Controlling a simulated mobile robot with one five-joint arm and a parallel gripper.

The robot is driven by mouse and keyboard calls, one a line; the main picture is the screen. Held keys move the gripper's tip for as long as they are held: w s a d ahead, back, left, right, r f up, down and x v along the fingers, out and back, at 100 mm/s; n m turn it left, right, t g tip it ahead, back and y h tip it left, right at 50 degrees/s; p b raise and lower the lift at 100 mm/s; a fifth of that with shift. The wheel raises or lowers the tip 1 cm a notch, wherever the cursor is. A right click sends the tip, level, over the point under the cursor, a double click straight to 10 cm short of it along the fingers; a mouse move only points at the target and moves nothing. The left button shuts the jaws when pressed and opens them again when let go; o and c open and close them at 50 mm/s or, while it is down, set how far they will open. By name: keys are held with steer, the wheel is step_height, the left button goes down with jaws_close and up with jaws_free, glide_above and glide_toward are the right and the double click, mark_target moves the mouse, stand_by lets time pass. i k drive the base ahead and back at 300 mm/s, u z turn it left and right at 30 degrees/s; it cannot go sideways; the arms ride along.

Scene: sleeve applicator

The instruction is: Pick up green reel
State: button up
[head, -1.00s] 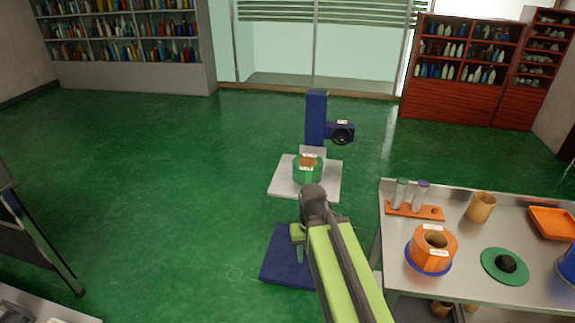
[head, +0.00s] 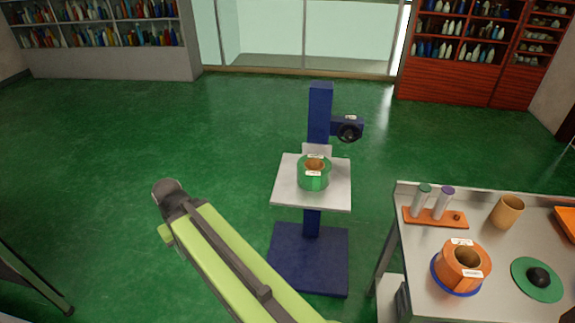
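The green reel (head: 314,180) sits upright on the pale square platform (head: 285,190) of a blue stand. It has an orange-brown core and white labels on its top rim and side. My arm reaches up from the bottom of the view, to the left of the stand, apart from the platform and the reel. My gripper cannot be made out at the arm's far end, so its fingers and anything in them are not seen.
The blue stand has a column (head: 320,112), a side piece with a dark wheel (head: 349,129) and a floor base (head: 308,262). A metal table (head: 410,255) at right bears an orange reel (head: 462,262), a tube rack (head: 428,217) and a tan cup (head: 507,211).

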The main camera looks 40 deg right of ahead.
mark_target(314, 173)
steer(key=z, duration=0.05)
steer(key=i, duration=1.35)
steer(key=z, duration=0.45)
